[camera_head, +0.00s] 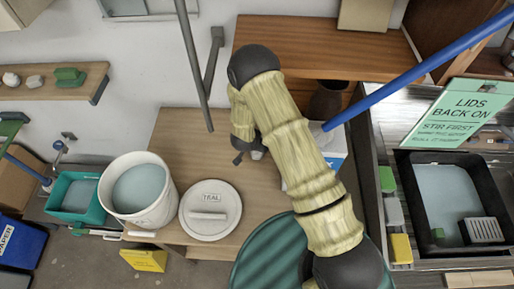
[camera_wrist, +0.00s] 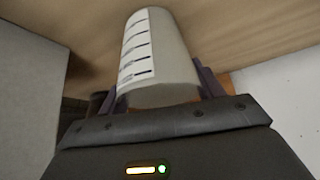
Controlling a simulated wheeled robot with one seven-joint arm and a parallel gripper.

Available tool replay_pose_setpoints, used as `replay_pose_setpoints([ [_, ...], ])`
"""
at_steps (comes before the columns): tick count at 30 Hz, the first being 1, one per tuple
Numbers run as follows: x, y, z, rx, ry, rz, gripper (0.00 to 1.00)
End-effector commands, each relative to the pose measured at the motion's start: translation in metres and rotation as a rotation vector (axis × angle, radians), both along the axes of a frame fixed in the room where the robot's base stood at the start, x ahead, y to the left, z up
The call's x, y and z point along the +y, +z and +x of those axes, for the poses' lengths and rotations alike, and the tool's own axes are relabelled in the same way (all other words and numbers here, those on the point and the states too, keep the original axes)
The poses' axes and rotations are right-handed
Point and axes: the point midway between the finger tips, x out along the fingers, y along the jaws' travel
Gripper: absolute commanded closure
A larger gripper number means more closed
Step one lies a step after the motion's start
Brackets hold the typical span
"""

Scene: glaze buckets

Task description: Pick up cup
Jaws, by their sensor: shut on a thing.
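The cup (camera_wrist: 172,55) is pale grey-white with a white label strip of dark marks down one side, and it fills the middle of the wrist view. My gripper (camera_wrist: 158,88) is shut on it, with one dark finger at each side of the cup. In the head view my gripper (camera_head: 248,156) is low over the wooden table, and only a small pale bit of the cup shows beside it. My arm hides most of the cup there. I cannot tell whether the cup touches the table.
A white bucket (camera_head: 159,211) of pale blue liquid and a round lid marked TEAL (camera_head: 211,224) stand left of my arm. A wooden shelf (camera_head: 318,48) is behind. A blue pole (camera_head: 425,67) slants in from the right, near a black tray (camera_head: 412,178).

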Motion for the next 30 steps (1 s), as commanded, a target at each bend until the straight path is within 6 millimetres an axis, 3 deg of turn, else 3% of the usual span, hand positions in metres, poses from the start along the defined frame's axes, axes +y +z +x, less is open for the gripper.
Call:
replay_pose_setpoints([
  [11, 0.001, 0.014, 0.001, -0.003, 0.002, 0.000, 0.55],
  [24, -0.002, 0.084, 0.001, -0.004, -0.005, 0.002, 0.55],
  [30, -0.001, 0.100, 0.000, 0.000, -0.002, 0.001, 0.55],
])
